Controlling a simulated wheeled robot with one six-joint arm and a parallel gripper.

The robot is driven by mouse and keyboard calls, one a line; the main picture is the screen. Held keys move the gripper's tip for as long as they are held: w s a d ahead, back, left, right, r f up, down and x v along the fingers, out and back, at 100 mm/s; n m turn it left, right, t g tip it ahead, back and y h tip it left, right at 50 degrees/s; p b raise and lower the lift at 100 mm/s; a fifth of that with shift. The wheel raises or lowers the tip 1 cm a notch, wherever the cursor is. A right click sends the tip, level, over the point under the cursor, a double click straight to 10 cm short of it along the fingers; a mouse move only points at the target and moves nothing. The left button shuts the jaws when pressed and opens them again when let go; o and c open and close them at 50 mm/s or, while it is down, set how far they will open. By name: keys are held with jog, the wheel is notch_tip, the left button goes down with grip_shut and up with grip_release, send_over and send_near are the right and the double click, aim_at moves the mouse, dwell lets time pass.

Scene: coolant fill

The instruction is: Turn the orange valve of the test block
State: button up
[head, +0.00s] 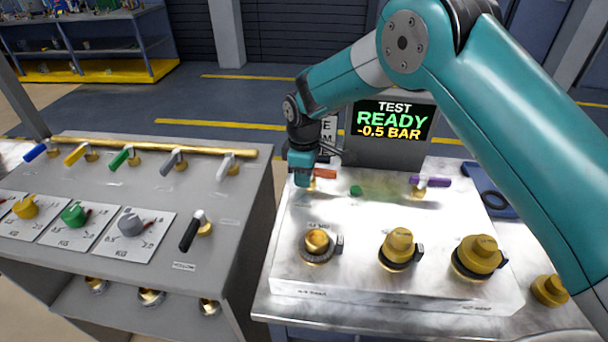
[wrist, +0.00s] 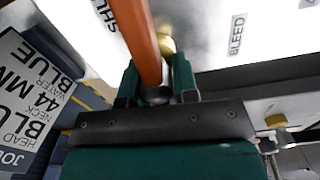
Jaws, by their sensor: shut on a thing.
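The orange valve (head: 325,173) is at the back left of the silver test block (head: 355,220), its lever pointing right in the head view. My gripper (head: 303,180) is down at the valve and covers part of it. In the wrist view the long orange lever (wrist: 138,38) runs between the green fingers of my gripper (wrist: 156,88), which are shut on it. A brass part of the valve shows just beyond the fingers. The display (head: 393,120) behind the block reads TEST READY -0.5 BAR.
At left is a grey bench (head: 230,225) with coloured valves and dials. My arm spans the right side.

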jog(key=m, duration=0.4)
jog(key=shift+w+d+b, duration=0.1)
jog(key=shift+w+b, duration=0.1)
jog(key=shift+b, duration=0.2)
jog(key=m, duration=0.4)
jog(key=shift+w+d+m+b, duration=0.15)
jog(key=shift+d+m+b, duration=0.05)
jog(key=shift+m+b, duration=0.1)
jog(key=m, duration=0.4)
jog(key=shift+w+d, duration=0.1)
jog(key=shift+d, duration=0.1)
jog(key=shift+d+m, duration=0.15)
jog(key=shift+m, duration=1.65)
jog(key=o, duration=0.9)
jog(key=shift+r, duration=0.1)
